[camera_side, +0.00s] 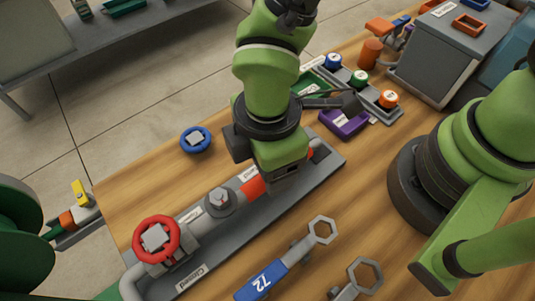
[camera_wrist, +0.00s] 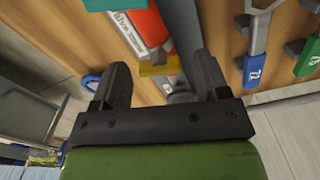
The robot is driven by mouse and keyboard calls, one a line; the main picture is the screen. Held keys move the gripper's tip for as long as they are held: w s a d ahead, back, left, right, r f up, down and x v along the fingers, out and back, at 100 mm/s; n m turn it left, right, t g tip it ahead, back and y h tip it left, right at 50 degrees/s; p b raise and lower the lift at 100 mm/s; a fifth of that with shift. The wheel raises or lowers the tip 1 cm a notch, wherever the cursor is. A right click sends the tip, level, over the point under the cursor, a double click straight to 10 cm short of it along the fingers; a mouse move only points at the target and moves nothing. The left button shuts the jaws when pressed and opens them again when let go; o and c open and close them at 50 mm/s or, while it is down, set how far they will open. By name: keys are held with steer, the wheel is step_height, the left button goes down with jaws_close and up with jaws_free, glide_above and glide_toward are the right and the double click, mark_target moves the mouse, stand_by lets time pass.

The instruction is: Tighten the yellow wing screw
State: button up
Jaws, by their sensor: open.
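A yellow part (camera_wrist: 160,67), which looks like the wing screw, shows in the wrist view on the line of orange and grey fittings. It lies between the two fingers of my gripper (camera_wrist: 158,85) in the picture. The fingers are open, with clear space on both sides of it. I cannot tell how far below the fingertips it is. In the side view my gripper (camera_side: 285,172) points down over the pipe assembly and hides that spot. The grey base plate (camera_side: 225,240) carries the pipe, an orange-red section (camera_side: 252,187) and a gauge-like fitting (camera_side: 220,202).
A red handwheel (camera_side: 157,240) stands at the near end of the plate. A blue handwheel (camera_side: 196,139) lies to the left. A blue-handled wrench (camera_side: 262,281) lies to the right. A purple tray (camera_side: 343,122) and a grey box (camera_side: 436,55) are behind.

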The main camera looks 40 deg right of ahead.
steer(key=shift+f, duration=0.2)
steer(key=c, duration=0.9)
